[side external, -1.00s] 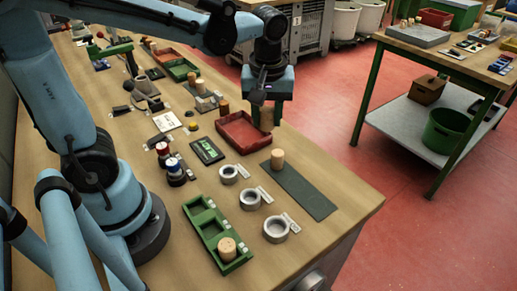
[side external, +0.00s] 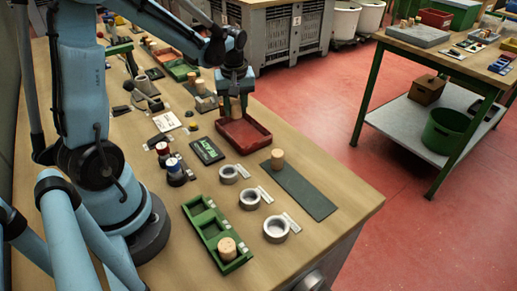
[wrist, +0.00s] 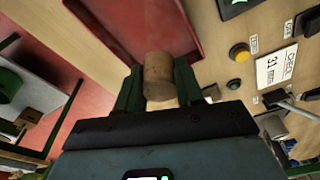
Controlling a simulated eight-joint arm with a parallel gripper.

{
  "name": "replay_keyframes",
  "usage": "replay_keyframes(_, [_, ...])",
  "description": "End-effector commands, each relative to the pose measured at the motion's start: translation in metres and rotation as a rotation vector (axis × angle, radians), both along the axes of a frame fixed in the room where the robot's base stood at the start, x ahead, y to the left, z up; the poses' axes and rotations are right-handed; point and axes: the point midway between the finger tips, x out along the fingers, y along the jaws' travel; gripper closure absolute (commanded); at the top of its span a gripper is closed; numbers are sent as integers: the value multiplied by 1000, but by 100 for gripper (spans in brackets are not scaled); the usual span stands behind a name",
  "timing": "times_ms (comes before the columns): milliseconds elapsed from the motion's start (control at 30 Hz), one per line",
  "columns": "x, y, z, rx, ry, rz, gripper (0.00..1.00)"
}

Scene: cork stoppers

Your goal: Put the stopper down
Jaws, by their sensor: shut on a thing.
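My gripper (side external: 235,104) is shut on a light-brown cork stopper (side external: 235,110), held at the far end of the red tray (side external: 262,146). In the wrist view the stopper (wrist: 158,75) sits between the two green fingers, with the red tray (wrist: 125,28) beyond it. I cannot tell whether the stopper touches anything below. Another stopper (side external: 277,158) stands upright on a dark grey strip (side external: 305,193). One more (side external: 227,246) stands in the near compartment of a green tray (side external: 208,228).
Three grey rings (side external: 249,199) with small labels lie between the green tray and the strip. A black device with a green display (side external: 207,151) lies left of the red tray. Red and blue knobs (side external: 174,167) stand near my base. Several items crowd the bench's far end.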

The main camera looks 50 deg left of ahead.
Motion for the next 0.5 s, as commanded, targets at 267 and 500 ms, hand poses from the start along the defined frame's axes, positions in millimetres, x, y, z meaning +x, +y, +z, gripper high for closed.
replay_keyframes(267, [0,4,-24,0,0,-1,96])
replay_keyframes(500, [0,4,-43,0,0,-1,96])
